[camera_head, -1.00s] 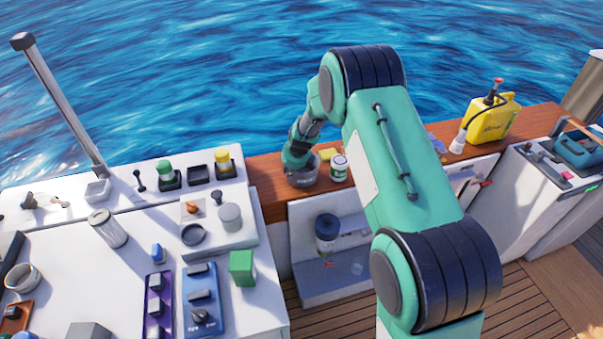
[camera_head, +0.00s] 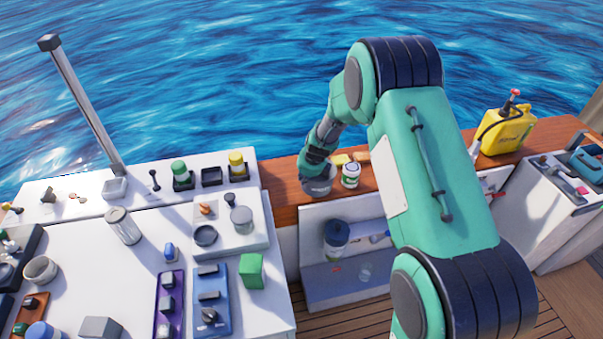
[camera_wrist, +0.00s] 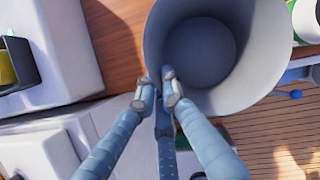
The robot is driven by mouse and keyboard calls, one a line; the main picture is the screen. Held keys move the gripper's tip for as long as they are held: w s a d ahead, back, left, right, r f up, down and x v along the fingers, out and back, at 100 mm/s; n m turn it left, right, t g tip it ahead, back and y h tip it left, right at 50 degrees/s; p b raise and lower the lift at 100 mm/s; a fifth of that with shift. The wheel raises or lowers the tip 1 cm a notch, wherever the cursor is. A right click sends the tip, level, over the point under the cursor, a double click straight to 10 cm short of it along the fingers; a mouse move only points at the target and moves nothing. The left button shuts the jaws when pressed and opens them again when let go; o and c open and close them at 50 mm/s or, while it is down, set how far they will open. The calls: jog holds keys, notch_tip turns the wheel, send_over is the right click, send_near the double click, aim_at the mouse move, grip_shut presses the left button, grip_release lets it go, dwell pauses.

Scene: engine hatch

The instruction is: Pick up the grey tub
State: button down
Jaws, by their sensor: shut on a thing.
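The grey tub (camera_head: 318,186) is an open round container at the wooden ledge, left of a white jar with a green label (camera_head: 350,176) in the head view. In the wrist view the tub (camera_wrist: 255,62) fills the upper right, and I look down into its empty inside. My gripper (camera_wrist: 157,84) is shut on the tub's wall at the near left of its rim. In the head view my gripper (camera_head: 314,166) is at the tub's top, partly hidden by my own wrist. I cannot tell whether the tub's base touches the ledge.
A white counter (camera_head: 110,275) crowded with small items stands at left. A lower shelf holds a dark-lidded jar (camera_head: 336,238).

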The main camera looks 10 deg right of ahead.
jog(key=s+r, duration=0.1)
jog(key=s, duration=1)
jog(key=shift+s+r, duration=0.1)
